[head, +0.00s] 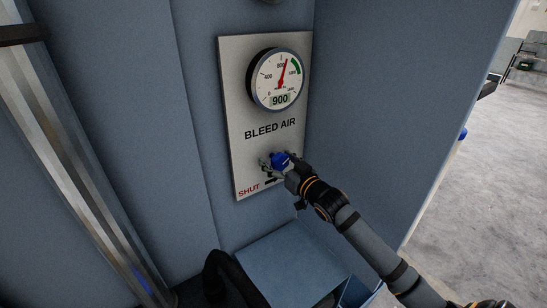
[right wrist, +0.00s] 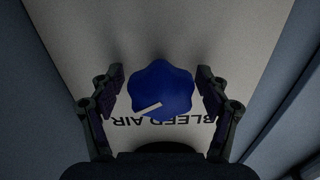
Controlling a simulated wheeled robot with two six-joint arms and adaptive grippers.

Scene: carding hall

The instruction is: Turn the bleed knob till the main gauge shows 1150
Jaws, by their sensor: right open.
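The main gauge (head: 276,79) is a round white dial at the top of a pale panel (head: 236,110). Its digital window reads 900, and its red needle points up, a little right of the top. A green arc lies on the dial's upper right. The blue lobed bleed knob (head: 280,160) sits below the words BLEED AIR. In the right wrist view the knob (right wrist: 161,92) is centred, with a white mark at its lower left. My right gripper (head: 284,164) is at the knob, its open fingers (right wrist: 162,94) on either side with gaps between. My left gripper is not in view.
Blue-grey walls enclose the panel on both sides. A metal post (head: 75,150) stands at the left. A dark hose (head: 222,268) and a blue box (head: 290,262) are below the panel. Open grey floor (head: 490,180) shows at the right.

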